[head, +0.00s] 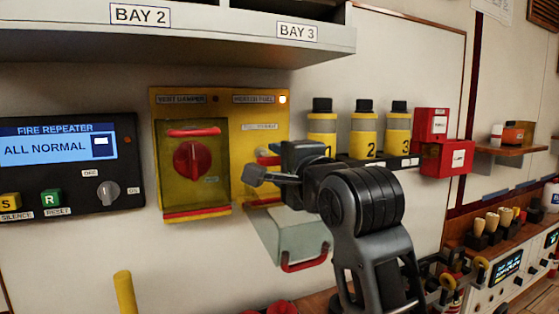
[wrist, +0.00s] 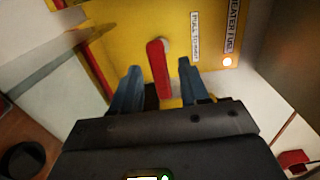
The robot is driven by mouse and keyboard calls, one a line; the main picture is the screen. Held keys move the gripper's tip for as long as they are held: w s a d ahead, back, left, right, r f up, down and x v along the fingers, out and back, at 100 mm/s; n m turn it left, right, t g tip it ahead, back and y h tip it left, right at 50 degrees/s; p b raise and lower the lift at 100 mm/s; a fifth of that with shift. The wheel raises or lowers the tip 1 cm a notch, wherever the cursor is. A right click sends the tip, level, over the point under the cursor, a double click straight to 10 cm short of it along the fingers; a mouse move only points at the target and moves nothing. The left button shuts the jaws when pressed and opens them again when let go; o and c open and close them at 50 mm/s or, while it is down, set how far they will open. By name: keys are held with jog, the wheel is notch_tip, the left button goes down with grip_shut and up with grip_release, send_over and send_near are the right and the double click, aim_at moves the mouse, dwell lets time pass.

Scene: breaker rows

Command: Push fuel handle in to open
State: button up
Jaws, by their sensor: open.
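The fuel handle (wrist: 157,68) is a red bar on the yellow panel (wrist: 110,20), beside a label reading "PULL TO SHUT". In the wrist view my gripper (wrist: 158,78) is open, with one blue-grey finger on each side of the handle and gaps between. Whether the fingertips reach past the bar is unclear. In the head view my gripper (head: 268,169) is at the panel's right half, and it mostly hides the handle (head: 268,159). The lamp (head: 283,99) by the fuel label is lit. A clear cover (head: 292,236) with a red edge hangs open below.
A vent damper box (head: 193,165) with a red knob is left of my gripper. Yellow bottles (head: 363,134) and red boxes (head: 445,157) stand to the right. The BAY shelf (head: 170,42) overhangs above. A yellow post (head: 124,290) rises at lower left.

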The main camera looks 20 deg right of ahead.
jog(key=shift+w, duration=0.2)
jog(key=shift+c, duration=0.3)
grip_shut()
